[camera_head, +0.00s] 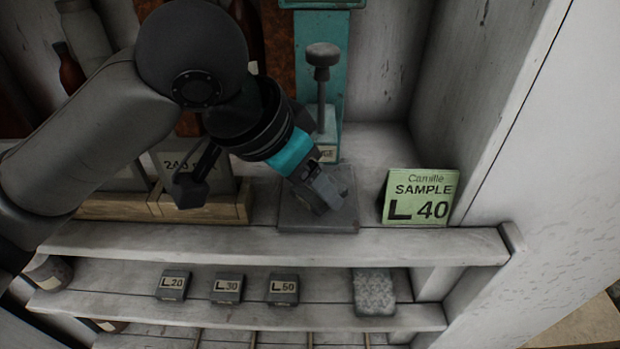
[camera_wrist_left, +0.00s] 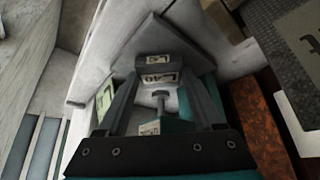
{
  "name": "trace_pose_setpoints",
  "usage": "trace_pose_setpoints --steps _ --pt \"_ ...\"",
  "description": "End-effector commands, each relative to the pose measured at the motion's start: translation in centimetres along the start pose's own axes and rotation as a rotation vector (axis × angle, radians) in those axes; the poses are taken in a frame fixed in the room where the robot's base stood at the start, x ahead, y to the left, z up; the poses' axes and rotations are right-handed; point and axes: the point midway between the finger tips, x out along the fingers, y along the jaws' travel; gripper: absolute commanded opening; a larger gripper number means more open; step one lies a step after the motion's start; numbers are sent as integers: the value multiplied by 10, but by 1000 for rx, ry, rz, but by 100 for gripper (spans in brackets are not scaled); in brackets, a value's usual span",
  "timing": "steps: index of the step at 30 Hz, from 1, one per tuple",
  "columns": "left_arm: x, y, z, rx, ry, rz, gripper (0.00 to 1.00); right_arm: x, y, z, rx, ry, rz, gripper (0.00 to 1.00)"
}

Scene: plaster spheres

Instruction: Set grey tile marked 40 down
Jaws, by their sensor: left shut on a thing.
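My left gripper (camera_head: 322,192) reaches down from the left over a dark grey square plate (camera_head: 290,217) on the upper shelf. It is shut on the grey tile marked 40 (camera_wrist_left: 158,66). In the left wrist view the tile sits between the two fingers, its pale label facing the camera upside down. The plate (camera_wrist_left: 150,36) lies behind the tile there. I cannot tell whether the tile touches the plate. In the head view the fingers mostly hide the tile. My right gripper is not in view.
A green card reading SAMPLE L 40 (camera_head: 419,197) leans right of the plate. A teal stand with a grey knob (camera_head: 322,55) rises behind it. A wooden tray (camera_head: 205,207) is at left. Tiles marked 20 (camera_head: 172,285), 30 (camera_head: 227,288) and 50 (camera_head: 283,289) lie on the lower shelf.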

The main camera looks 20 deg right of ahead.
Motion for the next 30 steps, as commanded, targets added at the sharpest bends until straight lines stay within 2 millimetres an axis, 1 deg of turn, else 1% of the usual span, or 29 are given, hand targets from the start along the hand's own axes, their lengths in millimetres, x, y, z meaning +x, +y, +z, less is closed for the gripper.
trace_pose_setpoints --steps 1,5,6,13,20,23,26,29,30 --pt "0 0 0 0 1 0 6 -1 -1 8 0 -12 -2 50" --pt "3 0 2 0 0 1 6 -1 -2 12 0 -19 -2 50" --pt "3 0 2 1 0 0 71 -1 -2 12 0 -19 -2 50" --pt "3 0 2 0 0 0 97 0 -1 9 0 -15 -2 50" --pt "3 0 1 0 0 0 98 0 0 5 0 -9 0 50" --pt "-1 0 -1 1 1 -1 98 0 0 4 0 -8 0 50" --pt "-13 0 -1 2 3 -1 98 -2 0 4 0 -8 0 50" --pt "-33 0 -2 3 5 -3 98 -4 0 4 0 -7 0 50" --pt "-42 -1 -2 2 5 -3 98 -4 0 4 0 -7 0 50"
